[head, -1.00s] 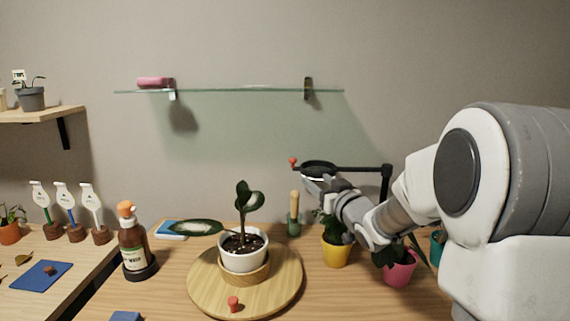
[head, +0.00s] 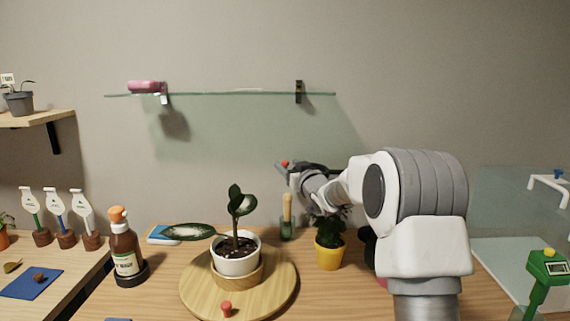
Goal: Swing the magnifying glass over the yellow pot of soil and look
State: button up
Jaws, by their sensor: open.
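The magnifying glass (head: 318,167) is mostly hidden behind my wrist; a strip of its dark frame shows, with a red knob (head: 285,163) at its left end. My gripper (head: 282,168) is open at this knob; I cannot tell whether the fingers touch it. The yellow pot (head: 329,256) stands on the table below my wrist and to the right of the knob. Dark green leaves show above its rim, and its soil is not visible.
A round wooden board (head: 210,306) bears a white potted plant (head: 236,262) and a red peg (head: 227,309). A brown bottle (head: 125,255) stands left. A glass shelf (head: 225,94) hangs above.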

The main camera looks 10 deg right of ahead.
aim_at(286, 164)
jog(key=shift+x, duration=1.5)
grip_shut()
dwell(0.4)
